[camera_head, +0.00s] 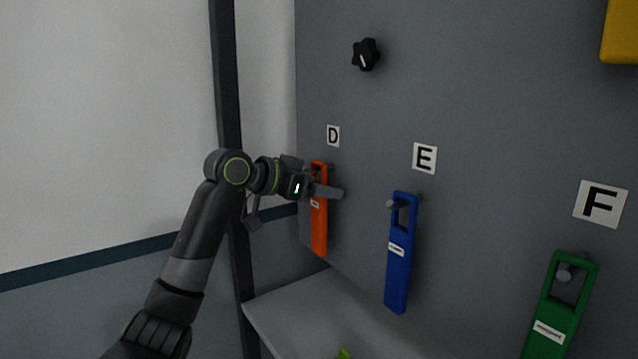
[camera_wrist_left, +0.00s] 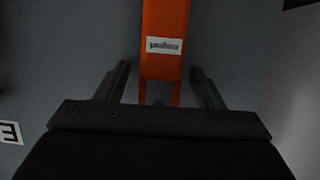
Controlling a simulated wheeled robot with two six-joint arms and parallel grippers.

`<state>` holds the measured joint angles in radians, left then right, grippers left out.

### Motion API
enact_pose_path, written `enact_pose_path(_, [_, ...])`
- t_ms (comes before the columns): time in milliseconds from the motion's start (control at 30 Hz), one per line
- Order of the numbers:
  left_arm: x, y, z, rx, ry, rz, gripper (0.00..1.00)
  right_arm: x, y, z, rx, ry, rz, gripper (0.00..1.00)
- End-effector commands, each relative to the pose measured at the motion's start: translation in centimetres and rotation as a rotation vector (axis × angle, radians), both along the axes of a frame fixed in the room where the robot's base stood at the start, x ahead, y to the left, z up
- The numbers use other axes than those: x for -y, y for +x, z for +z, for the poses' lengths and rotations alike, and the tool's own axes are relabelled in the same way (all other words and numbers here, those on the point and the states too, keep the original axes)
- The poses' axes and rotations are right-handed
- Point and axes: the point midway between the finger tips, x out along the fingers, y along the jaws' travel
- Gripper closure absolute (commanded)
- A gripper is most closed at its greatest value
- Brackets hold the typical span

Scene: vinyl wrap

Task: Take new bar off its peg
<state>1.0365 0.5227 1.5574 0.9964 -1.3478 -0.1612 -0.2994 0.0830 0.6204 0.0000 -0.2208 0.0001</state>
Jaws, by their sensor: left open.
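An orange bar (camera_head: 319,232) hangs on the grey panel below label D, its upper part partly covered by my left gripper. A blue bar (camera_head: 398,270) hangs from a peg under label E. A green bar (camera_head: 550,332) hangs from a peg under label F. My left gripper (camera_head: 332,192) is open at the upper part of the orange bar. In the left wrist view the orange bar (camera_wrist_left: 165,22) runs between the two spread fingers, with a visible gap on each side. Its white label appears upside down there. My right gripper is out of view.
A grey ledge (camera_head: 320,310) lies below the bars, with a small bright green thing (camera_head: 344,353) at the bottom edge. A black knob (camera_head: 366,55) sits higher on the panel. A yellow object (camera_head: 620,32) is at the upper right. A dark post (camera_head: 228,90) stands left of the panel.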

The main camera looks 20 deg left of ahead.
Motion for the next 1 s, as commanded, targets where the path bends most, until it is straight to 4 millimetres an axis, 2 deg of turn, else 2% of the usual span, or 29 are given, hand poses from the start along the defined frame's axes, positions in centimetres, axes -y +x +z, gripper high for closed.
enact_pose_path(267, [0.1,0.1,-0.1,0.000,0.000,0.000,0.38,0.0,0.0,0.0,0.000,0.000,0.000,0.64])
enact_pose_path(700, [0.1,0.1,0.0,0.002,0.000,0.001,0.91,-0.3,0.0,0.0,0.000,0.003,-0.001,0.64])
enact_pose_path(1000, [0.1,0.1,0.9,0.002,0.000,0.001,0.91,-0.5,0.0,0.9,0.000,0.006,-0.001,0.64])
